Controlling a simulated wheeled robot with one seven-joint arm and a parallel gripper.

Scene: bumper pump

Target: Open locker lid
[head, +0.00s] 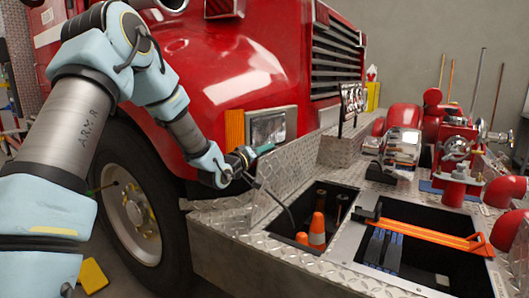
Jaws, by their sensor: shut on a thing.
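The locker lid (286,172) is a diamond-plate panel standing raised along the truck side of the front bumper. The locker (275,228) below it is uncovered, with orange cones (317,229) inside. My gripper (262,153) is at the lid's upper left edge, shut on the lid. The exact contact is too small to make out. A thin dark line (287,209) runs from near my gripper down to the locker.
The truck's headlight (268,129) and front wheel (130,212) are close to my arm.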

